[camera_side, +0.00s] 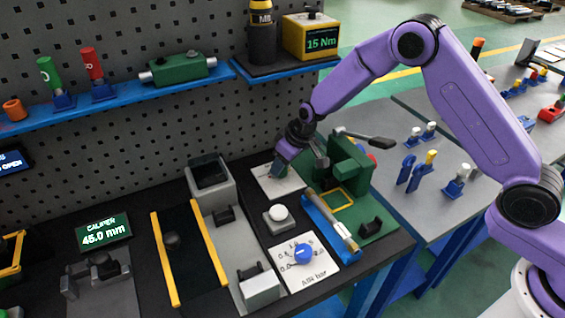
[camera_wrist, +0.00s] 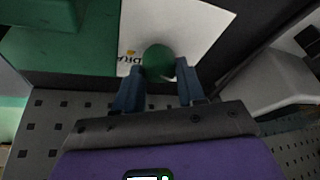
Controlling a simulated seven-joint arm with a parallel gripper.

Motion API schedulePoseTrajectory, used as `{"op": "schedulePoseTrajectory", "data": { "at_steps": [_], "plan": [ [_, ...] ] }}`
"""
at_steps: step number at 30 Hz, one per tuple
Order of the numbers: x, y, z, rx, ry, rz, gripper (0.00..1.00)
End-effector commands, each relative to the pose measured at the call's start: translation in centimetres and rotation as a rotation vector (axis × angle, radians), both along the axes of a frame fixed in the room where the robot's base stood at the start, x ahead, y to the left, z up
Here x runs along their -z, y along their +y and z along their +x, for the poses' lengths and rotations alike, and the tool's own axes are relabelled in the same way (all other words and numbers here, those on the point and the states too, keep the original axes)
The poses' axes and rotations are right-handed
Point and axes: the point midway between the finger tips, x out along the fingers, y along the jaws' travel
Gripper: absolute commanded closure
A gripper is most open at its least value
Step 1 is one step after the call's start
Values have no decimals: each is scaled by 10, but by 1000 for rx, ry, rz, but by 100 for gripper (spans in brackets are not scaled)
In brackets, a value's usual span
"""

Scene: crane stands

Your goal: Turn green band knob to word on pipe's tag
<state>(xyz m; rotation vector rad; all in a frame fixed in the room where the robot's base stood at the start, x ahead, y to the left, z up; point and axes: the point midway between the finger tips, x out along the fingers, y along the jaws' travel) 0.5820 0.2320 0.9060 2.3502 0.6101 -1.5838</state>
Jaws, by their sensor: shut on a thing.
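The green knob (camera_wrist: 158,62) stands on a white plate (camera_wrist: 195,25) in the wrist view. My gripper (camera_wrist: 158,80) is shut on it, one blue finger on each side. Letters reading "DRA" and a small orange mark show on the plate beside the knob; other words are hidden. In the side view my gripper (camera_side: 281,168) is low over the same white plate (camera_side: 285,186) and largely hides the knob. A pipe (camera_side: 333,220) lies in a blue holder to the right. I cannot read any tag on it.
A blue knob (camera_side: 303,253) sits on another white plate at the front. A white button (camera_side: 279,213) stands between the plates. A green press-like fixture (camera_side: 348,170) with a lever stands close right of my gripper. A grey box (camera_side: 210,178) is to the left.

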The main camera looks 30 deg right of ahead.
Motion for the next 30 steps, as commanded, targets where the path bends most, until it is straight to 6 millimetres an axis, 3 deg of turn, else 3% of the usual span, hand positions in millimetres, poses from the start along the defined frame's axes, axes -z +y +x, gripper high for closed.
{"op": "schedulePoseTrajectory", "data": {
  "at_steps": [1, 3, 16, 30],
  "plan": [
    [1, 0, -1, -3, 2, -2, 51],
    [0, 0, -1, -2, 2, -2, 35],
    [-8, -2, -3, -1, 0, 0, 35],
    [-78, -17, -26, 0, -3, 1, 35]
  ]
}}
